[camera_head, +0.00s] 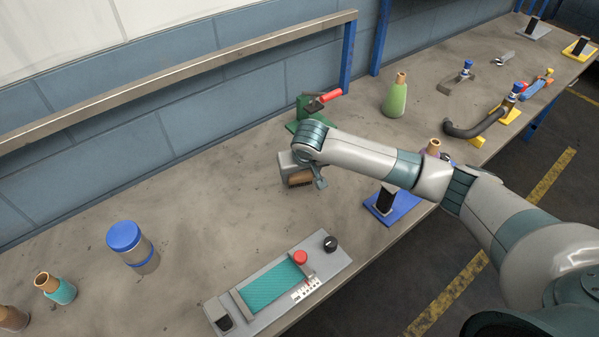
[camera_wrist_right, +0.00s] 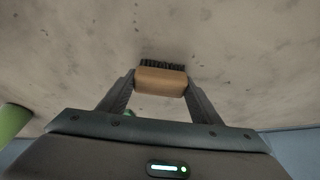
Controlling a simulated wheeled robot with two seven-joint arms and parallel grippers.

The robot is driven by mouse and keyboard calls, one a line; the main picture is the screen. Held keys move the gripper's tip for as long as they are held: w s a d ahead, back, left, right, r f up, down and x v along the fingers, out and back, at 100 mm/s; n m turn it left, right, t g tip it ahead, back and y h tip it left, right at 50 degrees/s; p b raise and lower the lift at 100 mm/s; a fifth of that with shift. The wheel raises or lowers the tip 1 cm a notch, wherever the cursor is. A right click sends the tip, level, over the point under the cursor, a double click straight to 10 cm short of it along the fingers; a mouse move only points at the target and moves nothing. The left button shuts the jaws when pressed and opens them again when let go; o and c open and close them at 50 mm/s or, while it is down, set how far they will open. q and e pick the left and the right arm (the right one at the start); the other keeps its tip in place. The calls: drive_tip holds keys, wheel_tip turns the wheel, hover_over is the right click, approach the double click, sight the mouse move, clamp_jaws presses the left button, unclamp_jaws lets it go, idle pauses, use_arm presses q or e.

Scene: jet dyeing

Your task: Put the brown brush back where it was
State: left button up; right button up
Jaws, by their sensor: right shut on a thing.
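The brown brush (camera_wrist_right: 160,80) is between the two fingers of my right gripper (camera_wrist_right: 160,86) in the right wrist view, with its dark bristles toward the grey bench surface. The gripper is shut on it. In the head view the right gripper (camera_head: 303,183) is over the middle of the bench, and part of the brush (camera_head: 299,178) shows beneath it. I cannot tell whether the brush touches the bench. My left gripper does not show in either view.
A green stand with a red handle (camera_head: 322,99) is behind the gripper. A green bottle (camera_head: 395,97) and a blue stand (camera_head: 392,208) are to its right. A control panel (camera_head: 280,280) lies in front. A blue-lidded jar (camera_head: 130,245) stands left. Bench between jar and gripper is clear.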

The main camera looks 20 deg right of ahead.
drive_tip(key=shift+f, duration=0.2)
drive_tip(key=o, duration=1)
drive_tip(key=shift+c, duration=0.2)
drive_tip(key=shift+r, duration=0.15)
drive_tip(key=shift+s+r, duration=0.2)
drive_tip(key=shift+r, duration=0.35)
drive_tip(key=b+v, duration=0.1)
drive_tip(key=v, duration=0.9)
drive_tip(key=shift+r+b, duration=0.3)
drive_tip(key=shift+r, duration=0.1)
drive_tip(key=shift+s, duration=0.15)
